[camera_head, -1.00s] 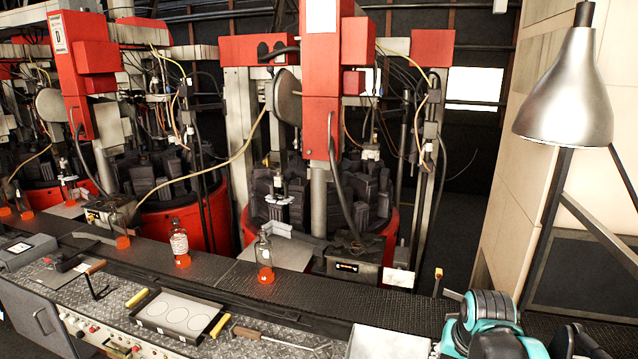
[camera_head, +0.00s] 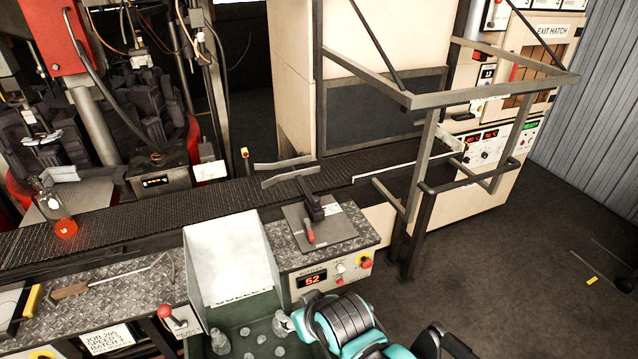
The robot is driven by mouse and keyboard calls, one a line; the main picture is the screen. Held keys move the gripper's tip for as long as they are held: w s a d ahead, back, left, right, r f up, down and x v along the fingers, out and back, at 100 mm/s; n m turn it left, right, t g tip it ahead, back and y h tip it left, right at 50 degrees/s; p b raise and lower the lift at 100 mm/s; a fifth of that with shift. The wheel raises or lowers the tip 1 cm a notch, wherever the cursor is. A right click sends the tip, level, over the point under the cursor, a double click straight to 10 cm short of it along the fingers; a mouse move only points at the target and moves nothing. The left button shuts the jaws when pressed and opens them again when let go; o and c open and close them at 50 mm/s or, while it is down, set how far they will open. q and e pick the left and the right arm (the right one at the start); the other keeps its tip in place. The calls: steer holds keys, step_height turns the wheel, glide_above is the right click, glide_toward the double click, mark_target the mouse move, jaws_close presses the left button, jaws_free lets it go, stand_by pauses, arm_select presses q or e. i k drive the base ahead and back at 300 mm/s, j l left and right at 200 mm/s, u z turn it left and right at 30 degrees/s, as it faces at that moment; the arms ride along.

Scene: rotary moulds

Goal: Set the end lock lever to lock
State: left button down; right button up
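A lever with a red grip (camera_head: 309,230) stands on a dark plate (camera_head: 340,226) at the end of the bench, beside the conveyor. Its grip hangs toward the front of the plate. It looks like the end lock lever, but the small label beside it is too small to read. A teal and black part of my arm (camera_head: 345,322) shows at the bottom edge, below the plate and apart from the lever. No fingertips of either gripper show.
A white chute (camera_head: 229,262) over a green bin stands left of the plate. A red-knobbed reject lever (camera_head: 166,312) is further left. A bottle with an orange glowing base (camera_head: 62,220) stands on the conveyor (camera_head: 150,216). A metal frame (camera_head: 427,180) rises at the right; the floor beyond is mostly clear.

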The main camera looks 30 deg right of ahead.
mark_target(309, 229)
steer(key=k+j+z, duration=0.1)
steer(key=z, duration=0.35)
steer(key=k+z, duration=0.15)
steer(key=z, duration=0.25)
steer(key=i+z, duration=0.1)
steer(key=i, duration=0.3)
